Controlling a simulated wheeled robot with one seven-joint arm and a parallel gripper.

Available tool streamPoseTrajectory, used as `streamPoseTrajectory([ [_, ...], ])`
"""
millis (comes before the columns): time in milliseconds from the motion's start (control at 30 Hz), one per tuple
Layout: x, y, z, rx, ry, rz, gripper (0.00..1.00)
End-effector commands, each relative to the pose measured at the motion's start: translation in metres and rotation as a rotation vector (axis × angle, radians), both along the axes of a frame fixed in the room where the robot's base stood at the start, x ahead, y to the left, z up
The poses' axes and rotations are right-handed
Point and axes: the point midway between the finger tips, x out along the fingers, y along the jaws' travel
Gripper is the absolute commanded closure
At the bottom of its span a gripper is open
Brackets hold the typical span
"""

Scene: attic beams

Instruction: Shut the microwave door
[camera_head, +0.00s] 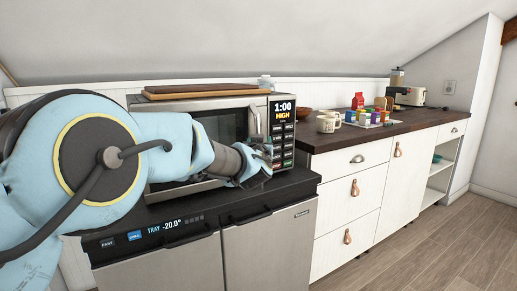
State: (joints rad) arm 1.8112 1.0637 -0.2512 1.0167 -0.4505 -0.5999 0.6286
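The microwave (196,104) is a silver box with a dark window and a black control panel (282,130) showing 1:00 HIGH. It stands on a dark-topped appliance. Its door (228,124) faces me, with an upright handle (256,120) at the right side. My blue arm covers the left and lower part of the door. The door's lower edge seems to stand out a little, but I cannot tell how far it is open. My gripper (262,176) is in front of the door's lower right corner, near the panel. Its fingers are small and dark, and contact is unclear.
A wooden board (200,89) lies on top of the microwave. The freezer unit (262,245) below has two doors. To the right, a wooden counter (350,138) carries white mugs (327,123), a tray of colored items and a toaster (409,96). The floor (430,250) at right is clear.

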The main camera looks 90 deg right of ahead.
Motion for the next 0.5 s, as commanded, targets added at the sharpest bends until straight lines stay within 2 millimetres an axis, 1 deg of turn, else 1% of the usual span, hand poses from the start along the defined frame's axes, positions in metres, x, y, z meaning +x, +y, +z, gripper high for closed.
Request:
streamPoseTrajectory([
  [500,0.008,0.077,-0.002,0.001,-0.001,-0.002,0.48],
])
